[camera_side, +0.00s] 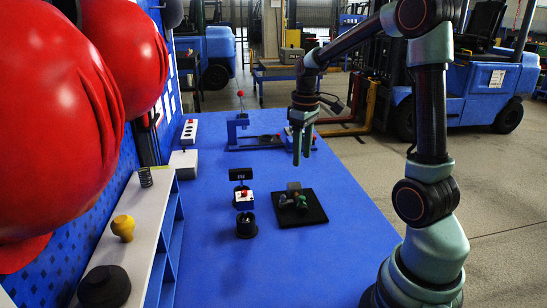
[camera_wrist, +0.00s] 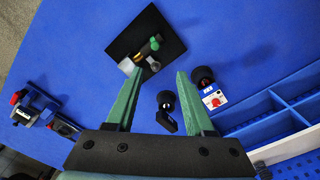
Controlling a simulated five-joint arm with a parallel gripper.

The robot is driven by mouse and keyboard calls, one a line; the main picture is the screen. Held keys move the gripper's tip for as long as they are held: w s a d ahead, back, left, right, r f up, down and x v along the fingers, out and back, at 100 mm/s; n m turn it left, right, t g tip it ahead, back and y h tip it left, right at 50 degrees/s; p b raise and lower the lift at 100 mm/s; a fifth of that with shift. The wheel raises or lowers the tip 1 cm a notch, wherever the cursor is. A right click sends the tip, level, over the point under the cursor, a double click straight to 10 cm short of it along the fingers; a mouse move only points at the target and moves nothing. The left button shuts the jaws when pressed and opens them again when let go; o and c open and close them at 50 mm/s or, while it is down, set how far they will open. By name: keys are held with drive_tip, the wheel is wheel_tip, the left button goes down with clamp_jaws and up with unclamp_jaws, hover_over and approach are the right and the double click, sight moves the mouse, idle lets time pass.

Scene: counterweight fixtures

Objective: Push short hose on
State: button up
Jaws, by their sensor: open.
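My gripper (camera_side: 302,158) is open, pointing down above the blue table, with nothing between its fingers. In the wrist view its two green fingers (camera_wrist: 160,74) stand apart. A square black plate (camera_side: 310,217) lies on the table below and nearer the side camera; it also shows in the wrist view (camera_wrist: 130,38) beyond the fingertips. On it is a small fitting (camera_side: 300,201) with green, brass and grey parts, also in the wrist view (camera_wrist: 147,50). I cannot tell which part, if any, is the short hose. The gripper is clear of the plate.
Left of the plate stand a black cup (camera_side: 246,230), a white red-button box (camera_side: 243,202) and a small black display (camera_side: 240,174). A blue fixture (camera_side: 255,143) stands farther back.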

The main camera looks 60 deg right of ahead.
sight(302, 197)
drive_tip(key=f, duration=0.8)
drive_tip(key=d+f, duration=0.1)
drive_tip(key=f, duration=0.4)
drive_tip(key=shift+d, duration=0.1)
clamp_jaws()
drive_tip(key=shift+r, duration=0.1)
idle(1.1)
